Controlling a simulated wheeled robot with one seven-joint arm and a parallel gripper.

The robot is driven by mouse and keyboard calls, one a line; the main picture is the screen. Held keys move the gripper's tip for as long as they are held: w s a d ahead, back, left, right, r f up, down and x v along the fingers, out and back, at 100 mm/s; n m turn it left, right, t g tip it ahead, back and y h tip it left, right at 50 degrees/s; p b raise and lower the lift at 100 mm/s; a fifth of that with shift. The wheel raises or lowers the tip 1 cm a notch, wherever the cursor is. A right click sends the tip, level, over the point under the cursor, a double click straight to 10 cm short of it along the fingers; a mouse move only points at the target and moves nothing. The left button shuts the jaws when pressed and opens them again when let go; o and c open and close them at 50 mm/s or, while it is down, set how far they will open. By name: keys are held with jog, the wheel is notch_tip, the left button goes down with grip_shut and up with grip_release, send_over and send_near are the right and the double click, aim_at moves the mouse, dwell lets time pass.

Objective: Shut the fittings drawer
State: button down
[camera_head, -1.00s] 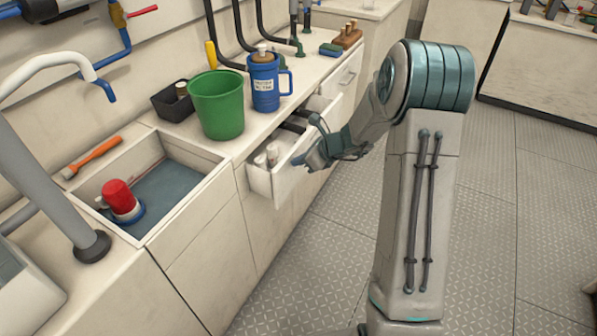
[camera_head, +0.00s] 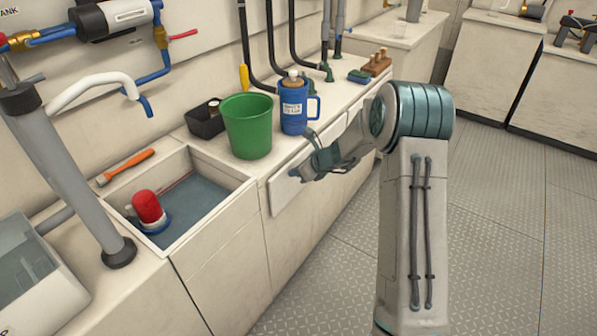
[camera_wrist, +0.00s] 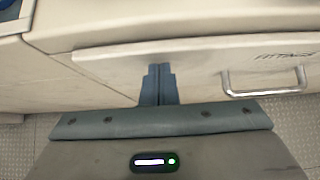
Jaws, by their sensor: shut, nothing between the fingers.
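The fittings drawer (camera_head: 284,195) is a pale front panel under the counter, below the green bucket. In the wrist view its front (camera_wrist: 210,72) bears a partly visible "FITTINGS" label and a metal bar handle (camera_wrist: 264,86) at the right. No drawer interior shows; the front looks flush or nearly flush with the cabinet, and I cannot tell if a small gap is left. My gripper (camera_head: 297,173) is at the drawer front. Its closed fingers (camera_wrist: 159,72) point at the panel left of the handle, touching or nearly touching it, with nothing between them.
On the counter above stand a green bucket (camera_head: 248,128), a blue jug (camera_head: 293,108) and a black bin (camera_head: 205,121). The metal floor (camera_head: 490,230) to the right is clear.

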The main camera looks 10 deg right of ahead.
jog(key=shift+w+a+r, duration=0.2)
jog(key=shift+a+r, duration=0.05)
jog(key=shift+a, duration=0.05)
jog(key=s+d+r, duration=0.6)
jog(key=s+d, duration=0.2)
jog(key=d, duration=0.1)
jog(key=s+a+r+n+g+h+p, duration=0.1)
jog(key=s+a+r+n+g+p, duration=0.1)
jog(key=s+r+n+p, duration=0.4)
jog(key=s+a+r+n+g+h+p, duration=0.1)
jog(key=s+a+r+n+p, duration=0.15)
jog(key=s+r+n, duration=0.55)
jog(key=s+d+r+n+h+p, duration=0.2)
jog(key=s+r+n, duration=0.3)
jog(key=s, duration=0.3)
jog(key=s+d+r+n+h+p, duration=0.1)
jog(key=s+r+n+h+p, duration=0.2)
jog(key=s+r+n, duration=0.2)
jog(key=s+n, duration=0.2)
jog(key=s, duration=0.2)
jog(key=shift+s+d+p, duration=0.3)
jog(key=shift+d+p, duration=0.1)
